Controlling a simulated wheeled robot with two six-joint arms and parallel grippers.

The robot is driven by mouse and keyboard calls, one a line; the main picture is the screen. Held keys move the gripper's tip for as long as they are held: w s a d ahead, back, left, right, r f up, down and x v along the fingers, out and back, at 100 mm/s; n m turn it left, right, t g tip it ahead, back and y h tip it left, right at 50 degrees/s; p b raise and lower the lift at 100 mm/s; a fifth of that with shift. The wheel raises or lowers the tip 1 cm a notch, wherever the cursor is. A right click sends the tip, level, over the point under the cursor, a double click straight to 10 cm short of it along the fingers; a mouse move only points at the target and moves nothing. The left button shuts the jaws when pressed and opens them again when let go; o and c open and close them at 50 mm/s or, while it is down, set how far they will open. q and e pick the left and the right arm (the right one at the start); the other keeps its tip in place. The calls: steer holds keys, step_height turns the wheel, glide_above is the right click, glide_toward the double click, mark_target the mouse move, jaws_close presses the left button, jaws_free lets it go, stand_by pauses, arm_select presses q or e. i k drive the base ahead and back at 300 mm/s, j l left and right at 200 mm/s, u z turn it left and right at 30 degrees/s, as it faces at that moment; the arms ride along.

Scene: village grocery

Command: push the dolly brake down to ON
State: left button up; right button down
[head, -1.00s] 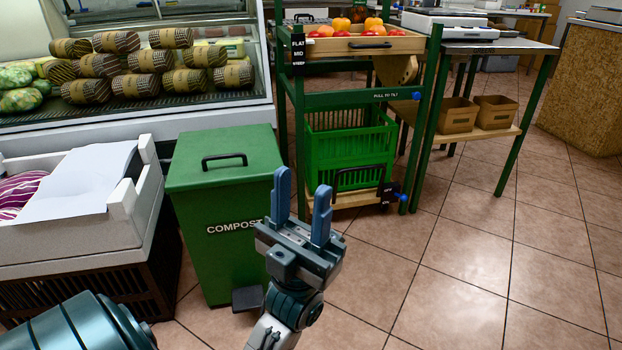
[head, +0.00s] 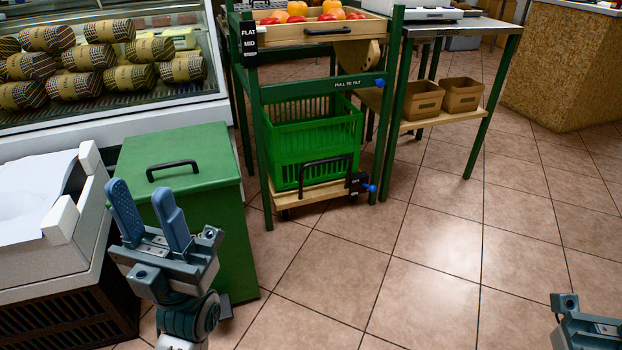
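The dolly (head: 328,190) is a low wooden platform under a green rack, with green slatted crates (head: 285,150) stacked on it and a black handle at its front. Its brake (head: 371,188) has a blue knob and sits by a small black label plate (head: 356,184) at the right front corner; the lettering is too small to read surely. My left gripper (head: 146,200) is open and empty, fingers up, in front of the green compost bin and well left of the brake. My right gripper (head: 585,328) only partly shows at the bottom right corner; its fingers are not clear.
The green bin (head: 225,230) stands left of the dolly, beside a white box (head: 50,245) on a dark crate. The rack (head: 385,130) has a tilting tray of produce and another blue knob (head: 379,82). Tiled floor (head: 440,270) in front and right is clear.

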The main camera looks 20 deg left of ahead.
mark_target(372, 189)
steer(key=i+l+u, duration=0.1)
steer(key=i+l, duration=1.85)
steer(key=i, duration=0.15)
